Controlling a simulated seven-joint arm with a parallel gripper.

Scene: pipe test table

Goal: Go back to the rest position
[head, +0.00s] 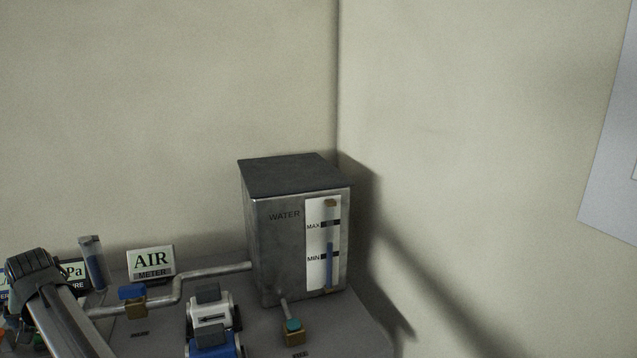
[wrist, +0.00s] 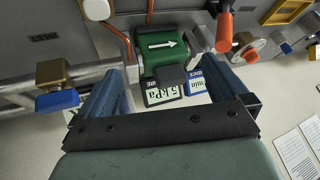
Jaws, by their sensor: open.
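My gripper (wrist: 164,72) is in the wrist view, its two blue ribbed fingers spread apart with nothing held. A green block with a white arrow (wrist: 160,45) shows in the gap between the fingertips; I cannot tell how far beyond them it is. Part of my arm rises at the lower left of the head view, and my gripper cannot be made out there.
A metal WATER tank (head: 275,240) stands by the corner, piped to a blue-handled valve (head: 132,293). The AIR meter sign (head: 151,262) is behind. A blue-and-white pump-like unit (head: 212,325) sits in front. In the wrist view, an orange handle (wrist: 224,32) is beside the right finger.

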